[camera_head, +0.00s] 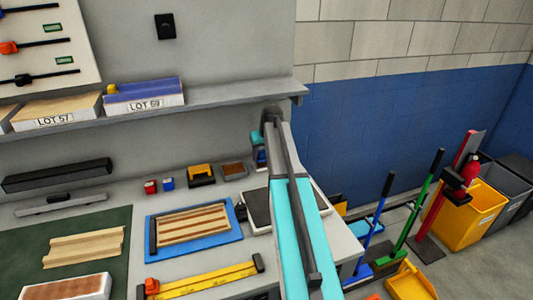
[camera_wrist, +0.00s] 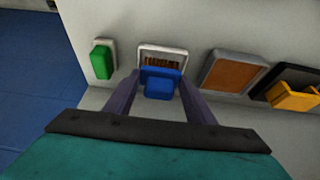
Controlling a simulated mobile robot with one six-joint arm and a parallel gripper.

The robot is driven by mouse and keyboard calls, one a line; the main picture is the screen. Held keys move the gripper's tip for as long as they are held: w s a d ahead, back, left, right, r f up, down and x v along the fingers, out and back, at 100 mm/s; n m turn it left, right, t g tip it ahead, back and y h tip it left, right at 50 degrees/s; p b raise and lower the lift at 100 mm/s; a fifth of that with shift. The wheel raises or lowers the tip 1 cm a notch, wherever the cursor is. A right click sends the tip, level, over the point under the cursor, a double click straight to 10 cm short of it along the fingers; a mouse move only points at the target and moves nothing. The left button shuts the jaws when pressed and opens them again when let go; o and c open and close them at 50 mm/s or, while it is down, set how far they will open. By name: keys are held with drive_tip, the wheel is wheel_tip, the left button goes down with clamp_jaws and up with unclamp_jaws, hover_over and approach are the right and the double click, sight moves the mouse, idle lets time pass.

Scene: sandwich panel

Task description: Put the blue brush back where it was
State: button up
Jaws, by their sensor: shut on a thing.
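My gripper (camera_wrist: 160,88) is shut on the blue brush (camera_wrist: 160,82), with one finger on each side of it in the wrist view. The brush sits directly over the front of a small pale-rimmed tray (camera_wrist: 145,49) with dark brown stripes inside. I cannot tell whether the brush touches the tray. In the head view, the brush shows as a small blue patch (camera_head: 261,158) by my gripper at the back of the bench, mostly hidden by my arm.
Beside the tray are a green block (camera_wrist: 102,61) and a grey-framed brown pad (camera_wrist: 235,72). A yellow piece on a black base (camera_head: 201,175) stands farther along. A shelf (camera_head: 220,93) overhangs the back. Bins and upright handles stand on the floor at right.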

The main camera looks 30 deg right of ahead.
sight(264, 156)
drive_tip(key=shift+f, duration=0.3)
drive_tip(key=shift+f, duration=0.25)
drive_tip(key=o, duration=0.9)
drive_tip(key=shift+r, duration=0.15)
drive_tip(key=b+v, duration=0.1)
drive_tip(key=v, duration=0.3)
drive_tip(key=shift+s+r+b, duration=0.2)
drive_tip(key=shift+r+b, duration=0.1)
drive_tip(key=shift+b, duration=0.05)
drive_tip(key=shift+s+a+b, duration=0.5)
drive_tip(key=shift+s, duration=1.45)
drive_tip(key=shift+s+a+b, duration=0.45)
drive_tip(key=shift+s+a, duration=0.1)
drive_tip(key=shift+s, duration=1.35)
drive_tip(key=shift+s+a+b, duration=0.5)
drive_tip(key=shift+s, duration=1.45)
